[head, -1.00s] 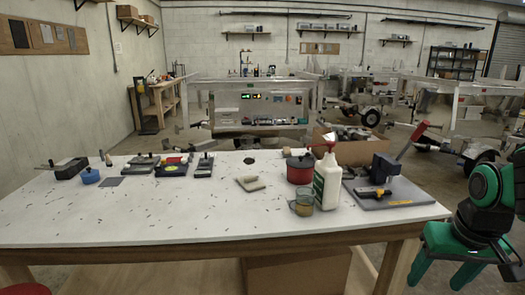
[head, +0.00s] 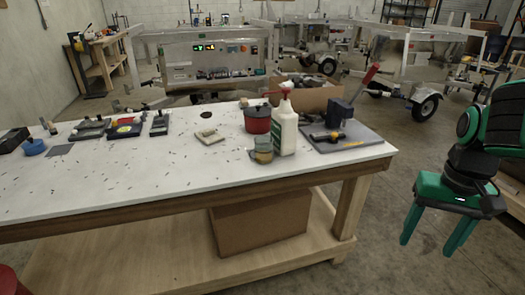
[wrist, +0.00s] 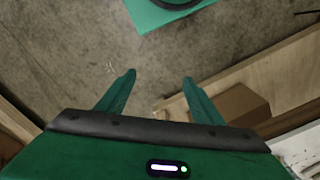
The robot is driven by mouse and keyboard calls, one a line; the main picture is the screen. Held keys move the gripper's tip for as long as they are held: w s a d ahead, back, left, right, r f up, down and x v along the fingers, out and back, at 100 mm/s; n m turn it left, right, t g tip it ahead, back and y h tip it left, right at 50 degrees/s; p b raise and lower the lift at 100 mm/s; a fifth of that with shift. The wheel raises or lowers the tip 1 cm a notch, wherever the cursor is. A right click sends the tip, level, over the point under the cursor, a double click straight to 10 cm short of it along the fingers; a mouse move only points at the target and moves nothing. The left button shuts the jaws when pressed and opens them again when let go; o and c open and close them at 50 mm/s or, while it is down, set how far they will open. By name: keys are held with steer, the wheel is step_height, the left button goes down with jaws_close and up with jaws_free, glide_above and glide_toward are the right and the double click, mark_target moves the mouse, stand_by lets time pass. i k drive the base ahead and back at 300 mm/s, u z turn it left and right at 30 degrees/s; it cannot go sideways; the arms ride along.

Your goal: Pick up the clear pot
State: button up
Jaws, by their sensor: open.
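The clear pot (head: 263,151) is a small see-through vessel with something yellowish in its lower part. It stands upright near the front edge of the white-topped workbench (head: 130,185), just left of a white spray bottle (head: 284,130). My gripper (head: 427,245) is open and empty, pointing down to the right of the bench, clear of it and well away from the pot. In the wrist view, my gripper (wrist: 159,79) shows two spread green fingers over concrete floor. The pot is not in the wrist view.
A red pot with a dark lid (head: 257,120) stands behind the clear pot. A grey board (head: 345,140) carrying a red-handled tool is to the right. A pale block (head: 210,137) lies to the left. A cardboard box (head: 262,222) sits on the lower shelf. Floor right of the bench is free.

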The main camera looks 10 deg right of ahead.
mark_target(264, 143)
steer(key=z, duration=1.15)
steer(key=k, duration=1.05)
steer(key=u, duration=0.35)
steer(key=i, duration=1.45)
steer(key=z, duration=0.05)
